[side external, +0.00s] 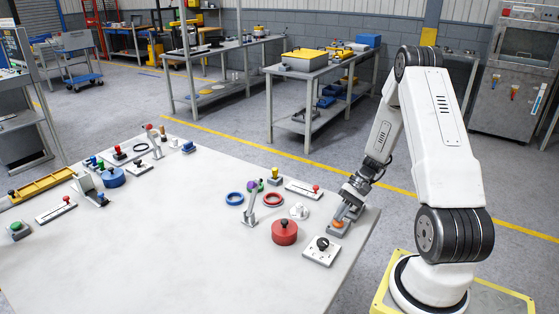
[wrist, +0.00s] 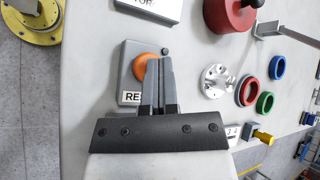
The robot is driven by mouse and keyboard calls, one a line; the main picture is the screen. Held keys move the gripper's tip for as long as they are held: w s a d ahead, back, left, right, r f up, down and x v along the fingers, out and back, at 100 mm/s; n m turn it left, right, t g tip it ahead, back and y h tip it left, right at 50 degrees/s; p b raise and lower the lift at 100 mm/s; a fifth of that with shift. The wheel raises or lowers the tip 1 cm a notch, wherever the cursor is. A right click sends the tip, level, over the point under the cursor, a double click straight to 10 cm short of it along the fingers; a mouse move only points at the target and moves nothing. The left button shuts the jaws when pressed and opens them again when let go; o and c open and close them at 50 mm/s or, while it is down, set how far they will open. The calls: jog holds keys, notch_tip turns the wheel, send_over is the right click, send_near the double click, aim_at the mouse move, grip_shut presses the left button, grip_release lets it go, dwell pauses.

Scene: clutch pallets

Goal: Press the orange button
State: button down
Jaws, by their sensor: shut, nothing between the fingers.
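The orange button (wrist: 148,67) is a round domed cap on a grey box with a partly hidden label starting "RE" (wrist: 131,97). It also shows in the side external view (side external: 338,224), near the table's right edge. My gripper (wrist: 158,60) is shut and empty, with its fingers pointing down at the box. In the wrist view the fingertips overlap the right part of the button and hide it. In the side external view my gripper (side external: 343,215) is right at the button; I cannot tell whether it touches.
A red round container (side external: 284,233) and a plate with a black knob (side external: 322,250) stand close by. A silver flanged part (wrist: 216,81) and blue, red and green rings lie to the right in the wrist view. The table's middle (side external: 180,240) is clear.

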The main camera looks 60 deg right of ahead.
jog(key=shift+r, duration=0.8)
jog(key=shift+r, duration=0.1)
jog(key=shift+r, duration=2.9)
jog(key=shift+a, duration=0.1)
jog(key=w+a+r+n+h, duration=0.1)
jog(key=a+n+h, duration=0.3)
jog(key=a, duration=0.7)
jog(key=w+a+r+n+h, duration=0.1)
jog(key=a+n+h, duration=0.3)
jog(key=a+n, duration=0.4)
jog(key=a+r, duration=0.1)
jog(key=a, duration=0.2)
jog(key=shift+w+a+r+n+h, duration=0.3)
jog(key=shift+w+a+r+h, duration=0.1)
